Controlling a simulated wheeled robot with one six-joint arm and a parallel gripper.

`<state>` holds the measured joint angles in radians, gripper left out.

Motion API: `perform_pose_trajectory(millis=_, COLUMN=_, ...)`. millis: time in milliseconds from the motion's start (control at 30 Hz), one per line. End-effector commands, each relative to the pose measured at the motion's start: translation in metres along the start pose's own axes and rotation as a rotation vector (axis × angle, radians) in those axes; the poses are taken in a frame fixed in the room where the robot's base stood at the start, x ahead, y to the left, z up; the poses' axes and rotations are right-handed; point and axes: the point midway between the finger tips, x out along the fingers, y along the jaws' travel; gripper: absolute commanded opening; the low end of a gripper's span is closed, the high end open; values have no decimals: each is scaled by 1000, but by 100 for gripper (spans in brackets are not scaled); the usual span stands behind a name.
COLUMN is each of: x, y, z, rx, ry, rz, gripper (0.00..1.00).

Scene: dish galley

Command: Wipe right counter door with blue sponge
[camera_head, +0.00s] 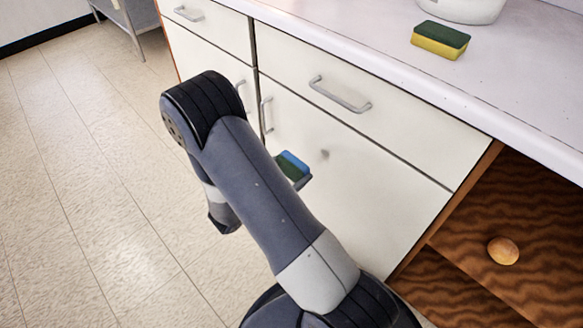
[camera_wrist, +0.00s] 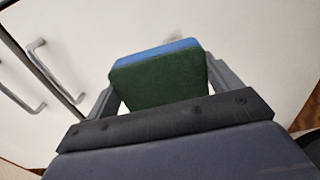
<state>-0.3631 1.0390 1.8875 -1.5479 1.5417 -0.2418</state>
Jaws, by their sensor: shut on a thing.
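The blue sponge (camera_head: 293,164) has a dark green scouring face. My gripper (camera_head: 304,181) is shut on it, and my arm hides much of the gripper in the head view. In the wrist view the sponge (camera_wrist: 160,78) sits between the two fingers of my gripper (camera_wrist: 165,85), with its blue edge toward the door. The right counter door (camera_head: 345,190) is white, below a drawer, with a faint grey smudge (camera_head: 324,154) to the right of the sponge and a little above it. The door fills the background of the wrist view (camera_wrist: 262,50). I cannot tell whether the sponge touches the door.
Metal handles stick out from the right door (camera_head: 267,115) and the drawer above (camera_head: 340,95). A yellow and green sponge (camera_head: 440,40) and a white container (camera_head: 462,8) are on the counter. An open wooden shelf at right holds a round orange-brown thing (camera_head: 503,251). Floor at left is clear.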

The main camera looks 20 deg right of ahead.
Motion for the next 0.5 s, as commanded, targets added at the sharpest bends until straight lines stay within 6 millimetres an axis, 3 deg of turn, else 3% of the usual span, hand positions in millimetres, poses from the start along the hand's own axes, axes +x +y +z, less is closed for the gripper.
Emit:
perform_pose_trajectory(millis=333, x=1, y=0, z=0, rx=0, ry=0, rz=-1, gripper=56)
perform_pose_trajectory(millis=500, x=12, y=0, z=0, rx=0, ry=0, rz=-2, gripper=56)
